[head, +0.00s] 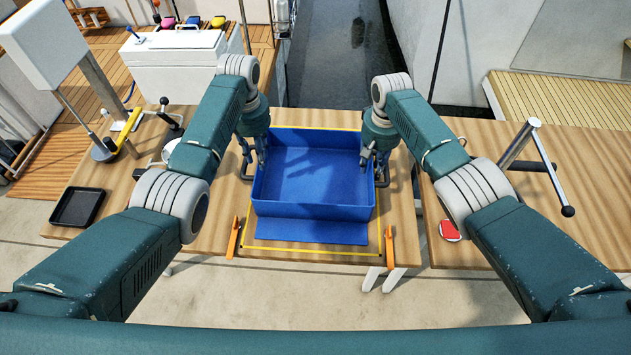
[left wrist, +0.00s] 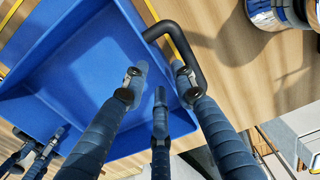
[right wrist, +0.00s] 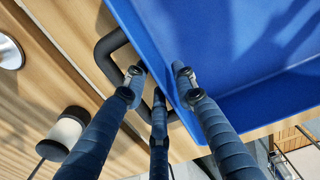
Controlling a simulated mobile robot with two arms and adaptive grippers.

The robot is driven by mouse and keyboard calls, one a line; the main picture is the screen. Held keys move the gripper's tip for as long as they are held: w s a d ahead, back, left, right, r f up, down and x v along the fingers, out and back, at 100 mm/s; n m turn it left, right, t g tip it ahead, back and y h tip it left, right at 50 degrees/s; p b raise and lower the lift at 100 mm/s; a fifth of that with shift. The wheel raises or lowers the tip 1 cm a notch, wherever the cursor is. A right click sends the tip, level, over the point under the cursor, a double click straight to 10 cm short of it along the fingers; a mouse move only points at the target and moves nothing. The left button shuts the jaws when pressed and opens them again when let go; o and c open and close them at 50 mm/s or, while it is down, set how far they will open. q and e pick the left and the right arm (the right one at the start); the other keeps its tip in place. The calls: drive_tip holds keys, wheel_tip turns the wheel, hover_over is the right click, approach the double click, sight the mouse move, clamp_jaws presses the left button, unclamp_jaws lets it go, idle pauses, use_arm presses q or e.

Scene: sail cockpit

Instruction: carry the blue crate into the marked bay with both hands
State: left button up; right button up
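The blue crate (head: 312,211) is an open, empty box with dark side handles. It is within the yellow outline of the marked bay (head: 310,252) on the wooden table, towards its back. My left gripper (head: 256,155) is at the crate's left wall; in the left wrist view its fingers (left wrist: 158,82) are spread, over the wall beside the dark handle (left wrist: 187,45). My right gripper (head: 373,164) is at the right wall; in the right wrist view its fingers (right wrist: 160,80) are apart beside the other handle (right wrist: 104,62). The handles are partly hidden by fingers.
A flat blue panel (head: 312,231) lies before the crate; I cannot tell whether it belongs to it. Orange markers (head: 234,238) (head: 390,246) flank the bay. A black tray (head: 78,207) is left, a winch handle (head: 545,165) and red disc (head: 449,231) right.

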drive_tip(key=shift+r, duration=0.2)
use_arm(q)
wheel_tip(320, 180, up, 7)
use_arm(e)
wheel_tip(320, 180, up, 12)
drive_tip(key=shift+f, duration=0.2)
use_arm(q)
drive_tip(key=shift+s+d, duration=0.1)
idle(0.5)
